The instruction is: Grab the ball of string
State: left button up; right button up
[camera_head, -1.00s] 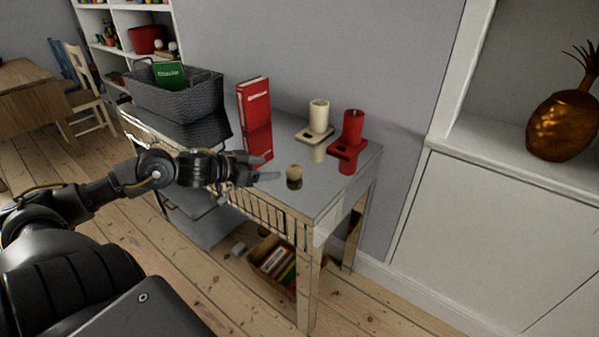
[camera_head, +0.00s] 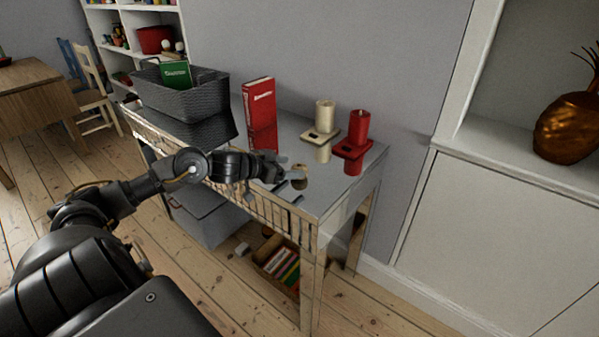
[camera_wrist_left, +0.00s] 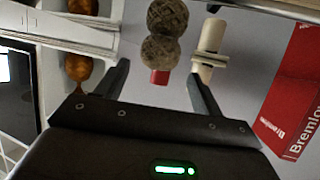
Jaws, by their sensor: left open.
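The ball of string (camera_head: 301,170) is a small tan-brown ball on the shiny grey top of the console table, near its front edge. Its reflection shows just below it in the head view. My left gripper (camera_head: 288,172) is open and low over the table, just left of the ball, with its fingers pointing at it. In the upside-down left wrist view, the ball (camera_wrist_left: 160,51) shows between the two spread fingers (camera_wrist_left: 158,72), with its reflection above it. I cannot tell whether the fingertips reach past its near side. My right gripper is not in view.
A red candle (camera_head: 357,128) and a cream candle (camera_head: 324,117) in holders stand behind the ball. A red book (camera_head: 260,112) stands upright behind my gripper. A grey basket (camera_head: 188,98) is further left. The tabletop right of the ball is clear.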

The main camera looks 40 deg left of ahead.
aim_at(294, 168)
pick_arm(q)
jog(key=x, duration=0.4)
jog(key=shift+d+f, duration=0.15)
jog(key=shift+f, duration=0.15)
jog(key=shift+w+d+f, duration=0.1)
jog(key=shift+w+f, duration=0.05)
jog(key=shift+w, duration=0.15)
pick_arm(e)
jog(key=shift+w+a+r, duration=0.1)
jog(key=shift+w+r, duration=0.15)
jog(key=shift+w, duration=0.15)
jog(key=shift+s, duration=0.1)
pick_arm(q)
jog(key=c, duration=1.1)
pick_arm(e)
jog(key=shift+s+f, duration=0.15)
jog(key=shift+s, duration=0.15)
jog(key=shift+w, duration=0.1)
